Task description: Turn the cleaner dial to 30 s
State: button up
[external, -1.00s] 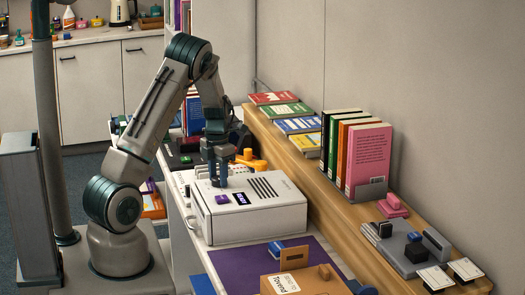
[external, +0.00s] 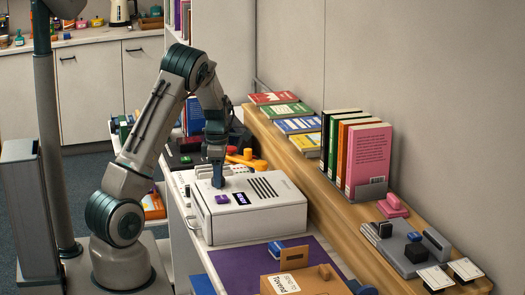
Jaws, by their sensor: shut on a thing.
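The cleaner is a white box (external: 262,226) on the bench in the middle of the external view. Its top has a purple button (external: 222,199), a small dark display with purple marks (external: 241,198) and a row of dark slots (external: 262,188). My gripper (external: 218,184) points straight down at the back left of this top, behind the purple button. Its fingers are seen nearly edge on and are shut on the dial, which they hide. The display is too small to read, and the dial's setting cannot be told.
Orange objects (external: 247,160) lie just behind the cleaner. A purple mat (external: 240,270) and a tan box (external: 295,283) are in front of it. A wooden ledge (external: 290,143) with books (external: 368,155) runs along the right.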

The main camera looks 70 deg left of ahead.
jog(key=m+b, duration=0.3)
jog(key=m, duration=0.4)
jog(key=m+b, duration=0.1)
jog(key=m, duration=0.3)
jog(key=m+b, duration=0.1)
jog(key=m, duration=0.2)
jog(key=shift+m, duration=0.4)
jog(key=m+b, duration=0.2)
jog(key=m, duration=0.4)
jog(key=shift+a, duration=0.1)
jog(key=m, duration=0.5)
jog(key=shift+r+m+b, duration=0.1)
jog(key=shift+m+b, duration=0.2)
jog(key=shift+b, duration=0.05)
jog(key=o, duration=1)
